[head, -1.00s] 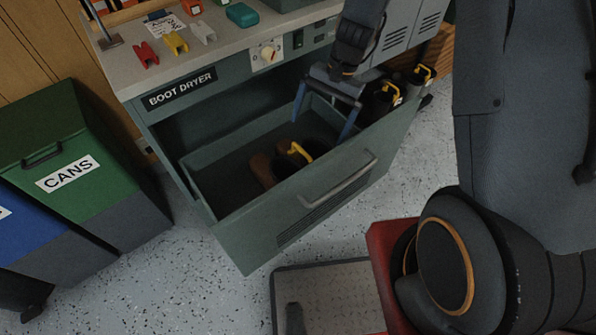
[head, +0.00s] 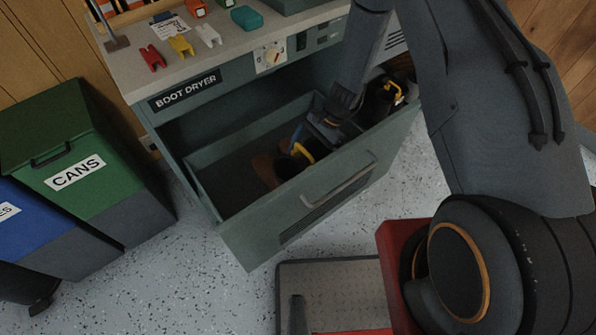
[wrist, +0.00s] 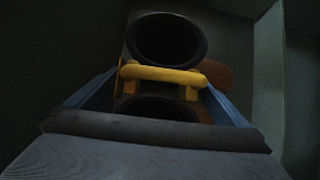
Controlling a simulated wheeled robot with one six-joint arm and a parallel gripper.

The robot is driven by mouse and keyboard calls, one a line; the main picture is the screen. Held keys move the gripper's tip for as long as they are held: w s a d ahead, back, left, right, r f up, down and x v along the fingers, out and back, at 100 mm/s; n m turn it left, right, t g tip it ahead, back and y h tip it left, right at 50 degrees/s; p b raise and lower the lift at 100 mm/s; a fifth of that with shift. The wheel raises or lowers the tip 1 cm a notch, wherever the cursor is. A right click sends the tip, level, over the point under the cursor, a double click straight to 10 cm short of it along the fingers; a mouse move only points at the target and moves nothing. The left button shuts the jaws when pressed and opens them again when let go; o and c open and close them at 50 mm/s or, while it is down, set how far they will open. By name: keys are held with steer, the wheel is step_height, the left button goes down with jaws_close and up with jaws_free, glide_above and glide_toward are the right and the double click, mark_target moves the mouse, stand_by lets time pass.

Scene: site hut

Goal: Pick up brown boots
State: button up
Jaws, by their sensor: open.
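The brown boots (head: 265,170) stand in the open boot dryer drawer (head: 235,212), with dark openings and a yellow handle (head: 302,152) on top. In the wrist view, two dark round openings lie one behind the other, with the yellow handle (wrist: 160,75) between them and a patch of brown boot (wrist: 215,75) at the right. My gripper (head: 308,148) is open and points down into the drawer over the boots. In the wrist view its blue fingers (wrist: 160,84) stand to either side of the handle, apparently not closed on it. The boots' lower parts are hidden.
A darker pair of boots with a yellow handle (head: 392,90) stands to the right of my gripper. The drawer's front handle (head: 340,188) faces the floor. A green cans bin (head: 75,150) stands at left. Colored clips (head: 180,45) lie on the dryer top.

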steer(key=shift+p+x, duration=0.5)
steer(key=shift+x, duration=1.85)
steer(key=shift+w+a+r, duration=0.1)
steer(key=shift+c, duration=0.4)
steer(key=c, duration=1.8)
